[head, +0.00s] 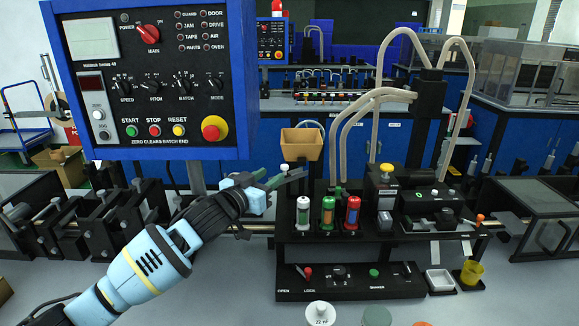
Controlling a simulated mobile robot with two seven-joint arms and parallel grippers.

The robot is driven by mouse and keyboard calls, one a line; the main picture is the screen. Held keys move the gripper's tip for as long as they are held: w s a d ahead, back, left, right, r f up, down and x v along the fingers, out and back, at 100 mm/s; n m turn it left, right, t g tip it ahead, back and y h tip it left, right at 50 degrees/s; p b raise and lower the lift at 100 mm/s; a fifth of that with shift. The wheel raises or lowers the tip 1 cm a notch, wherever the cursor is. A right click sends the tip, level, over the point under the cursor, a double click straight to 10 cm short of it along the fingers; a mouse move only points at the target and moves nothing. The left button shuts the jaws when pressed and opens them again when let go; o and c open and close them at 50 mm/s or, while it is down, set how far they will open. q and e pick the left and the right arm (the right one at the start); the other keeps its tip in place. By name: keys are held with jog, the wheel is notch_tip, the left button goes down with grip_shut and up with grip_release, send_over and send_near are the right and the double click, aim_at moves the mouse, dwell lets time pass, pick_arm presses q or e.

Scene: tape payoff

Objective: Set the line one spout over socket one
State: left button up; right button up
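Several beige hoses, possibly the spout lines, arch from a black post (427,105) above the black station. One hose (338,140) hangs down behind the vials; another hose (374,130) ends near a yellow-topped unit (386,195). I cannot tell which is line one, and no socket label is readable. A white-capped vial (303,213), a green vial (328,213) and a red vial (352,213) stand upright in the station's front row. My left gripper (285,180) points right, just left of and above the white-capped vial, beside a white knob (284,168); its finger gap is unclear. My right gripper is out of view.
A blue control panel (150,75) stands at the upper left. A tan bin (301,146) is behind my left gripper. A lower black panel (350,282), a white tray (439,281) and a yellow cup (472,271) sit in front. Clear-sided boxes (540,235) stand right.

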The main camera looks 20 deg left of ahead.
aim_at(282, 167)
pick_arm(q)
jog(key=shift+b+x, duration=0.3)
jog(key=shift+x, duration=3.6)
grip_shut()
